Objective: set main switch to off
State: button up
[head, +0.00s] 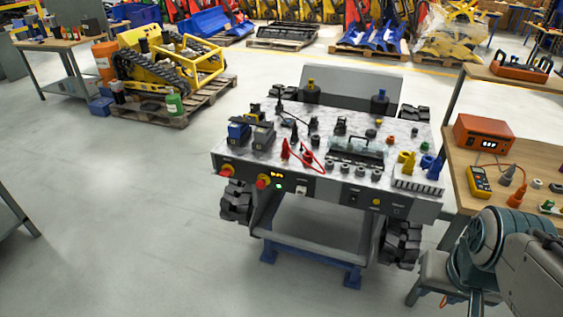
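A tracked carrier (330,201) stands in the middle of the head view, with a grey control panel along its front edge. Two red knobs with yellow surrounds sit on the panel's left part: a left knob (226,171) and a right knob (263,182). Which one is the main switch, and how its handle is turned, is too small to tell. Beside the right knob a small display (277,175) glows orange and a green light (281,186) is lit. My arm shows at the lower right, apart from the panel. My gripper's fingertips are not in view.
A wooden workbench (545,165) with an orange instrument (488,135) and a yellow multimeter (479,182) stands close on the right. The carrier's top is crowded with connectors. The floor (130,240) in front and left is clear.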

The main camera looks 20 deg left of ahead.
aim_at(226, 174)
jog(key=u, duration=1.8)
jog(key=i, duration=1.25)
jog(key=z, duration=0.05)
